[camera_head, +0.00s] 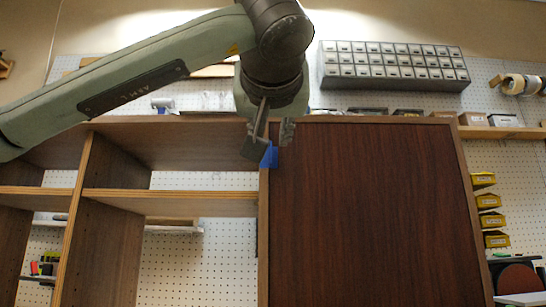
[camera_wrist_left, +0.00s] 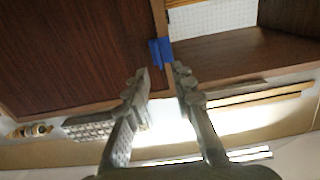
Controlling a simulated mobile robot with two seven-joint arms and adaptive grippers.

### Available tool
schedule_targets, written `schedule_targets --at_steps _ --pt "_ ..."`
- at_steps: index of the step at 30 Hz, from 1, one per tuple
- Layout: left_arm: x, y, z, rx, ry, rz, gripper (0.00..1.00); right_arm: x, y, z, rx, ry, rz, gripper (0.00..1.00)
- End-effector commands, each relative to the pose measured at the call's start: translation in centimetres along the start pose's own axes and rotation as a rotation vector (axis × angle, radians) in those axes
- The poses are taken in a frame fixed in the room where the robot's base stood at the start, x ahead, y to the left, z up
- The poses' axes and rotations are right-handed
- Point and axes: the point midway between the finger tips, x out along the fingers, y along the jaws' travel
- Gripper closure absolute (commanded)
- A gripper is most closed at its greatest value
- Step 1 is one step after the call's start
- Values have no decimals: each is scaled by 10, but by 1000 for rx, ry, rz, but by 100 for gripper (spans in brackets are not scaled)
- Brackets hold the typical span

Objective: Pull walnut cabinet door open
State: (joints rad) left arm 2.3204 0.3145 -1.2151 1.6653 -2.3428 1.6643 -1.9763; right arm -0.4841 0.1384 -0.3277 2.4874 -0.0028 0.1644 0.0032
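The walnut cabinet door (camera_head: 365,215) is a dark reddish-brown panel on the right half of the cabinet and looks closed. In the left wrist view the door (camera_wrist_left: 70,50) fills the upper left. A small blue tab (camera_head: 269,155) sits at the door's upper left edge, by the divider; it also shows in the left wrist view (camera_wrist_left: 160,50). My left gripper (camera_head: 269,146) is at this tab, partly covering it. In the left wrist view its two fingers (camera_wrist_left: 160,72) are apart, with the tab just beyond and between the tips. Contact cannot be told. My right gripper is not in view.
Open cabinet shelves (camera_head: 170,200) lie left of the door. A grey drawer organizer (camera_head: 393,66) stands above, behind the cabinet top. Yellow bins (camera_head: 488,200) hang at the right. The space in front of the door looks clear.

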Motion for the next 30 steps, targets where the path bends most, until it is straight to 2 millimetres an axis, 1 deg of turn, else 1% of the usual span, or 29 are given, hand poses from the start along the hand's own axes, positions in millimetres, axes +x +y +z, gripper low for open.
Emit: schedule_targets --at_steps 1,6,9,12,16,23,25,29,30 --pt "8 0 1 0 -5 0 76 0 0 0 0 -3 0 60" --pt "37 1 2 -3 -6 2 76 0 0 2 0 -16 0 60" --pt "51 1 2 -3 -6 3 76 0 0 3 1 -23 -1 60" --pt "62 1 2 -4 -6 3 76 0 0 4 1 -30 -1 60" --pt "68 1 2 -2 -4 5 76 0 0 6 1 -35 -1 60" --pt "69 1 2 -2 -4 5 76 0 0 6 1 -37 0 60" --pt "69 1 2 -2 -4 5 82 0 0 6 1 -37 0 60" --pt "69 1 2 -3 -4 5 98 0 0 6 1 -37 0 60" --pt "69 1 2 -3 -4 5 100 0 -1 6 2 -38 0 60"
